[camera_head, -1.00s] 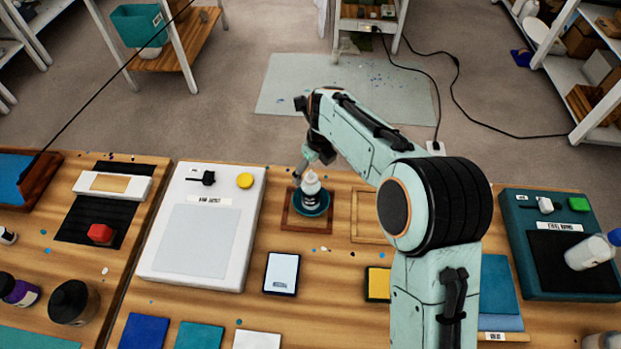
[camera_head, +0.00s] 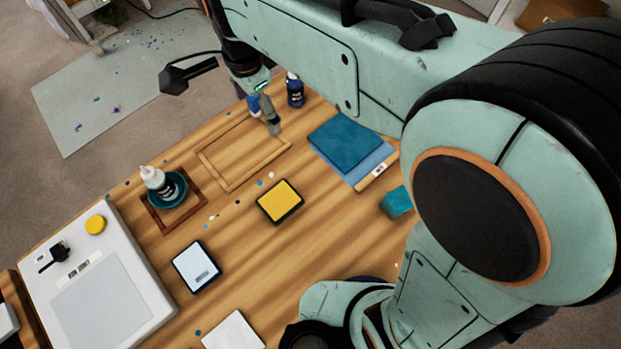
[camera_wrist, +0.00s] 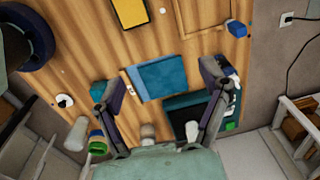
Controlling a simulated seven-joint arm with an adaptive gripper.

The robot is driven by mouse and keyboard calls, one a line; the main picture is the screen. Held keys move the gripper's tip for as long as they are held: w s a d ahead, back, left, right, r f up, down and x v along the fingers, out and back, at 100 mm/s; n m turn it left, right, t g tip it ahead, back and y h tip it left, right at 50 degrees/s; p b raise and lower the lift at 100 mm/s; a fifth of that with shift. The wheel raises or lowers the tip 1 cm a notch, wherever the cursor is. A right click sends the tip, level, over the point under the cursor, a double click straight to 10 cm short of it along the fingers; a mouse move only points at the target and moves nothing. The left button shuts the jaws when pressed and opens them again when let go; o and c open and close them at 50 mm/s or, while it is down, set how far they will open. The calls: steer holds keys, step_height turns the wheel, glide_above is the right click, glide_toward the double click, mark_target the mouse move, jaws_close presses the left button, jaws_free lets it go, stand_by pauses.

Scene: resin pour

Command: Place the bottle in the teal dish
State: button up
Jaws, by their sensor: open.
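The white bottle (camera_head: 155,180) with a dark label stands in the teal dish (camera_head: 181,191), inside a brown wooden frame (camera_head: 162,219), in the head view. Nothing holds it. It looks upright, allowing for the slanted view. My gripper (camera_wrist: 160,88) is open and empty, with its two fingers spread wide in the wrist view. It is well to the right of the bottle and dish, over the far side of the table. In the head view my arm hides much of it. The bottle and dish do not show in the wrist view.
An empty wooden frame (camera_head: 205,158), a yellow pad (camera_head: 280,201) and teal and blue pads (camera_head: 345,143) lie on the table. A dark bottle (camera_head: 295,91) stands near my gripper. A white-screened device (camera_head: 195,266) and a large white board (camera_head: 105,300) lie nearer.

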steer(key=s+d+r+n, duration=0.1)
steer(key=s+d+n, duration=0.5)
steer(key=d, duration=0.7)
steer(key=s+d+f+n, duration=0.1)
steer(key=s+d+n, duration=0.1)
steer(key=s, duration=0.2)
steer(key=s+d+f+n+g, duration=0.1)
steer(key=s+d+n, duration=0.1)
steer(key=s, duration=0.3)
steer(key=shift+s+d+f+y, duration=0.2)
steer(key=shift+d+f+y, duration=0.1)
steer(key=shift+d, duration=0.25)
